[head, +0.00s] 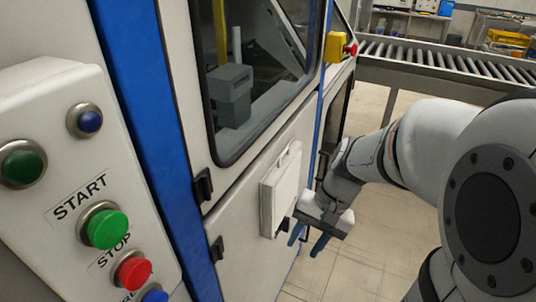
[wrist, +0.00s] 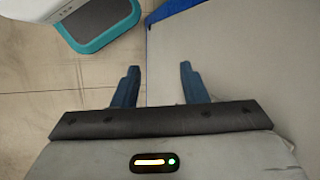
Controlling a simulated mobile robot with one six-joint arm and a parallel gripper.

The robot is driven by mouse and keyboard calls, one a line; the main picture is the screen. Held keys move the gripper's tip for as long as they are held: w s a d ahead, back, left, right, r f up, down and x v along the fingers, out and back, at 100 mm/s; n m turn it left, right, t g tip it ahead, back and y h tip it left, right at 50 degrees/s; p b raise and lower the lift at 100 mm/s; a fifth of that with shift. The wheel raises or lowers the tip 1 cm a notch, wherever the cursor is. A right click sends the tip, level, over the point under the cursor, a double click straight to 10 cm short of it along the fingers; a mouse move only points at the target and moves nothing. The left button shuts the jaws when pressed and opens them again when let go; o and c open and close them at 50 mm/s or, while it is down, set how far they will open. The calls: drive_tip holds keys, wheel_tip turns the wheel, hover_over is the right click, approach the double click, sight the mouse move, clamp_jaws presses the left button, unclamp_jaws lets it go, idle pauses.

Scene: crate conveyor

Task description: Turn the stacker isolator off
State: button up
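No part is clearly marked as the stacker isolator. A pale box (head: 281,190) juts out from the lower panel of the white machine cabinet (head: 236,208), and a small dark part shows at its lower right, close to my gripper. Whether this is the isolator, and how any handle on it is turned, I cannot tell. My gripper (head: 308,240) is just right of the box, with its blue fingers pointing down. In the wrist view my gripper (wrist: 160,80) has its two fingers well apart with nothing between them. I cannot tell whether it touches the box.
A control panel (head: 75,180) with START and STOP buttons is at the near left. A yellow box with a red button (head: 340,48) sits on the cabinet's far corner post. A roller conveyor (head: 430,62) runs behind. Tiled floor (head: 375,235) is open right of the cabinet.

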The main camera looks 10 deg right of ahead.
drive_tip(key=w+a+f+m+y+b, duration=0.1)
drive_tip(key=w+f+m+y+b, duration=0.2)
drive_tip(key=w+f+m+y, duration=0.3)
drive_tip(key=m+t+y+b, duration=0.55)
drive_tip(key=m+t, duration=0.55)
drive_tip(key=m, duration=0.3)
approach(285, 224)
drive_tip(key=w, duration=0.1)
drive_tip(key=x, duration=0.7)
drive_tip(key=shift+r+h+b, duration=0.3)
drive_tip(key=shift+h+b, duration=0.1)
drive_tip(key=shift+h, duration=0.05)
drive_tip(key=shift+c, duration=0.5)
